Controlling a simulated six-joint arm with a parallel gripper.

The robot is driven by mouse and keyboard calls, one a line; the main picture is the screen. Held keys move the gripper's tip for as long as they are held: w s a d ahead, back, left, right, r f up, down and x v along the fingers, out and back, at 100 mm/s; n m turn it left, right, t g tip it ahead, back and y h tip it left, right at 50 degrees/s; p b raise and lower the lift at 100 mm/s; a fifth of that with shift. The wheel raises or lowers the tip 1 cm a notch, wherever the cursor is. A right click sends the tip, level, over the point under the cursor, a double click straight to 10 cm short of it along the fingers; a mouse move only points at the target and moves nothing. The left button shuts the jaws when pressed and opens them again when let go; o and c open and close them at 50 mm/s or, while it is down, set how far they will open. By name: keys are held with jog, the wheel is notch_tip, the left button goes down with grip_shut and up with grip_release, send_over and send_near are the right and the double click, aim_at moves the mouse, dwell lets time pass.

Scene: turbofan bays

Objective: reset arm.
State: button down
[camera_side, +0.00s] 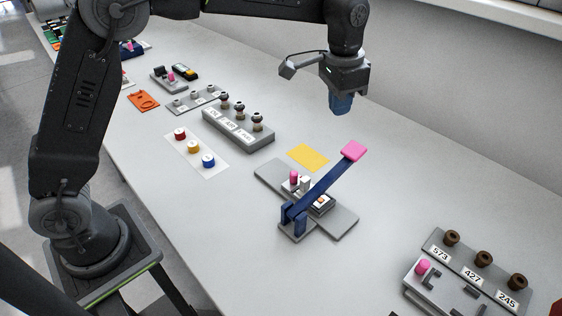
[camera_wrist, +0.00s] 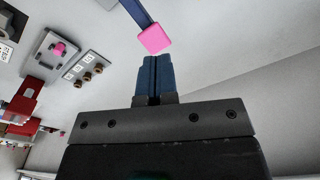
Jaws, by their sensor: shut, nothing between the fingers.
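My gripper (camera_side: 341,104) hangs in the air above the back part of the white table, with its blue fingers pointing down. In the wrist view the two blue fingers (camera_wrist: 153,76) are pressed together and hold nothing. A blue lever arm with a pink end (camera_side: 354,151) rises at a slant from a grey cross-shaped base (camera_side: 341,222). The pink end (camera_wrist: 154,39) also shows just beyond the fingertips in the wrist view, and my gripper looks apart from it in the side view.
A yellow square (camera_side: 309,157) lies behind the base. A grey block with dark knobs (camera_side: 238,131) and a white strip with three coloured pegs (camera_side: 174,141) are to the left. A numbered rack (camera_side: 463,263) is at the right front. A wall (camera_side: 450,80) closes the back.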

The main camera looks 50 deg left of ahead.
jog(key=s+a+r+n+t, duration=0.2)
jog(key=s+a+r, duration=0.35)
jog(key=s, duration=0.25)
jog(key=s+a+f+n+t, duration=0.1)
jog(key=s+a, duration=0.2)
jog(key=s, duration=0.7)
jog(key=s+a+f+n+t, duration=0.1)
jog(key=s+a+f+n, duration=0.1)
jog(key=s, duration=0.8)
jog(key=shift+a+f+t, duration=0.15)
jog(key=shift+a+t, duration=0.25)
jog(key=shift+a, duration=0.3)
